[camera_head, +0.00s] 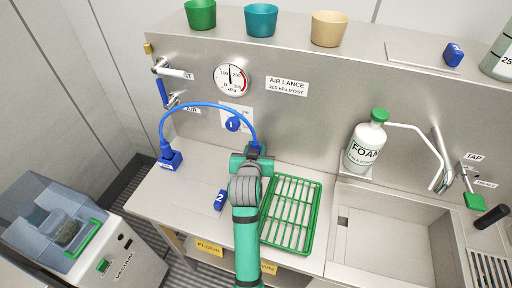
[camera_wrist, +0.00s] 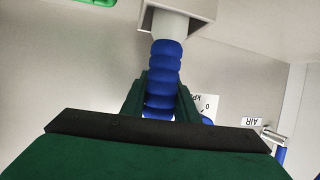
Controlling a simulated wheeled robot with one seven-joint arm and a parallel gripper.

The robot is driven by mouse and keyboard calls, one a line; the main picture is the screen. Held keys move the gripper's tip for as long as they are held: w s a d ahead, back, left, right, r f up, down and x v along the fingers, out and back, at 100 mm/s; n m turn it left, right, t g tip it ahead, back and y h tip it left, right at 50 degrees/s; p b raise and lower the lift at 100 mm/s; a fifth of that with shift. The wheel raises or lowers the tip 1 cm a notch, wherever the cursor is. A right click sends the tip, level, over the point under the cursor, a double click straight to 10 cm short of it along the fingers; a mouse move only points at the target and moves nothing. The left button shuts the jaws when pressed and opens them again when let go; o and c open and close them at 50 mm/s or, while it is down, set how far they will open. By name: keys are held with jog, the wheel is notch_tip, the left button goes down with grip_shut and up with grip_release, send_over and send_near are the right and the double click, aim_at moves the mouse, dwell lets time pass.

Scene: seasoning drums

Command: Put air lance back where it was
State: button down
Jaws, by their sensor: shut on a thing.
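The air lance is a blue ribbed piece (camera_wrist: 164,75) in the wrist view. My gripper (camera_head: 251,153) is shut on it, with a dark green finger on each side (camera_wrist: 160,105). The lance's upper end in the wrist view meets a pale grey square-edged part (camera_wrist: 178,18); I cannot tell whether it is seated there. In the head view a blue hose (camera_head: 207,104) arches from a blue block (camera_head: 171,160) on the bench to my gripper, which hides most of the lance. The AIR LANCE sign (camera_head: 287,85) is on the back panel.
A gauge (camera_head: 231,80) and valve handles (camera_head: 170,71) are on the panel. A green-rimmed rack (camera_head: 291,212) lies right of my arm, and a blue block marked 2 (camera_head: 221,200) left. A FOAM bottle (camera_head: 367,145) stands by the sink (camera_head: 385,225).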

jog(key=shift+d+f, duration=0.1)
jog(key=c, duration=1.4)
grip_release()
jog(key=v, duration=1.2)
